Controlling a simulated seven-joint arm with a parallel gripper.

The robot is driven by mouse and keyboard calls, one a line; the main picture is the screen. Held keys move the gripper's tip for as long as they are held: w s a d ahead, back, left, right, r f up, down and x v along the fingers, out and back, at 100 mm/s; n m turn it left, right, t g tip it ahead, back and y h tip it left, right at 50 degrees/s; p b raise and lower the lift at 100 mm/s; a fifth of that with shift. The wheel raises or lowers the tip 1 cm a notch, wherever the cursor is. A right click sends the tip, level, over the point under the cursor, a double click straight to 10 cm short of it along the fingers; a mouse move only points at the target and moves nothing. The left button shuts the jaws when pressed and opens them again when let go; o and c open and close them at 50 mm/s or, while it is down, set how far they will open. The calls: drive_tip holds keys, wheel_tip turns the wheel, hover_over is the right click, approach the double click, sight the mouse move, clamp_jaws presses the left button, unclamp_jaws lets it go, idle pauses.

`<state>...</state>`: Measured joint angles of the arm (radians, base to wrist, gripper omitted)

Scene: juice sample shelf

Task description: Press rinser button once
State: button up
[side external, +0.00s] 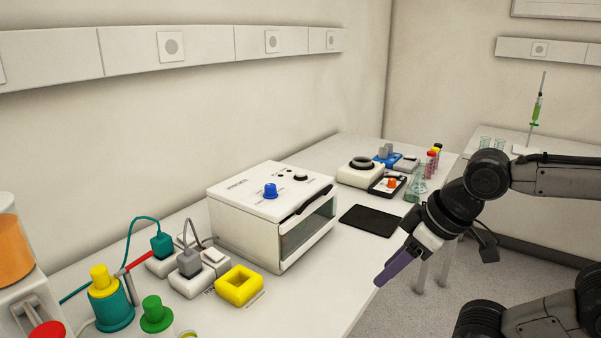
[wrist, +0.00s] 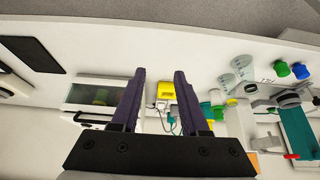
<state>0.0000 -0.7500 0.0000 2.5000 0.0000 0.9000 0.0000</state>
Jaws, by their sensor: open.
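No part is clearly labelled as the rinser button. Candidates in the side view are a round green cap or button (side external: 155,313) at the front edge of the picture, a red knob (side external: 47,332) at the lower left, and a yellow-topped teal cylinder (side external: 110,304). I cannot tell which belongs to a rinser. My gripper (side external: 381,281) has purple fingers pointing down and left, off the bench's front edge and apart from all of these. In the wrist view, my gripper (wrist: 158,74) shows its two fingers spread with nothing between them.
A white box with a glass front (side external: 270,215) stands mid-bench, with a blue knob on top. A yellow square block (side external: 239,287) and plugged-in sockets (side external: 190,275) are left of it. A dark flat pad (side external: 370,221) lies to its right. Glassware (wrist: 228,82) shows in the wrist view.

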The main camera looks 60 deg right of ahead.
clamp_jaws()
idle(1.4)
